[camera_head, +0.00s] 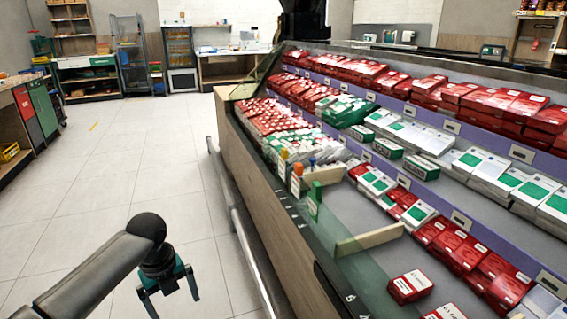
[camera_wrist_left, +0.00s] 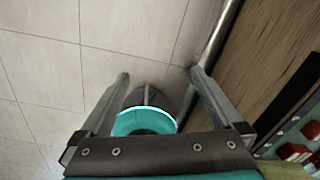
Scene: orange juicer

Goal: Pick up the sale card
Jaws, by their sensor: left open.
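I cannot make out a sale card for certain. Small upright coloured pieces stand near the left edge of the display case, among them an orange one (camera_head: 296,182) and a green one (camera_head: 314,201); their print is too small to read. My left gripper (camera_head: 169,298) hangs over the floor, left of the case and apart from it. It is open and empty, pointing down. My right gripper is not in view.
The display case (camera_head: 262,215) holds rows of red, white and green boxes (camera_head: 408,286). A metal rail (camera_head: 236,225) runs along its left side, close to my left gripper, and shows in the left wrist view (camera_wrist_left: 224,35). The tiled floor (camera_head: 120,170) on the left is clear.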

